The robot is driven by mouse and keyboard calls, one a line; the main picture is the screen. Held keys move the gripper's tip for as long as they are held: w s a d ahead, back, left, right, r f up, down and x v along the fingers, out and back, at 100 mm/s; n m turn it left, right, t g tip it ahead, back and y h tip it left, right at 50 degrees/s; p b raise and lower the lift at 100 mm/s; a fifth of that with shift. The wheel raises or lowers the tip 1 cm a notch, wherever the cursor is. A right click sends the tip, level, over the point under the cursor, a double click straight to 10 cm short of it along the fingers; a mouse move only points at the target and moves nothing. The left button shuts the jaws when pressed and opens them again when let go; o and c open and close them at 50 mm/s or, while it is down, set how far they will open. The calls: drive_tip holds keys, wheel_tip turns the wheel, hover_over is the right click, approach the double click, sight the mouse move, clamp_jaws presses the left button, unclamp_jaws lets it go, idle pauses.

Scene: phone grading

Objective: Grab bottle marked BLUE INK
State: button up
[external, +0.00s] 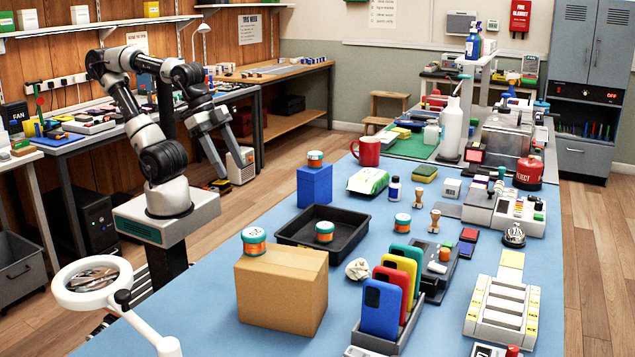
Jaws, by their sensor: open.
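A small bottle (394,190) with a dark cap and a blue-and-white body stands upright on the blue table mat, near the middle of the table. Its label is too small to read, so I cannot confirm that it is marked BLUE INK. My gripper (233,174) hangs to the left of the table, fingers pointing down, apart and empty.
Around the bottle are a red mug (369,152), a wipes pack (367,181), a green sponge (424,172) and an orange-banded jar (402,221). A blue block (314,187), a black tray (290,238) and a cardboard box (281,287) stand left of it. A wooden stamp (434,221) is to its right.

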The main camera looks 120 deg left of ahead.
idle(0.4)
drive_tip(key=c, duration=0.3)
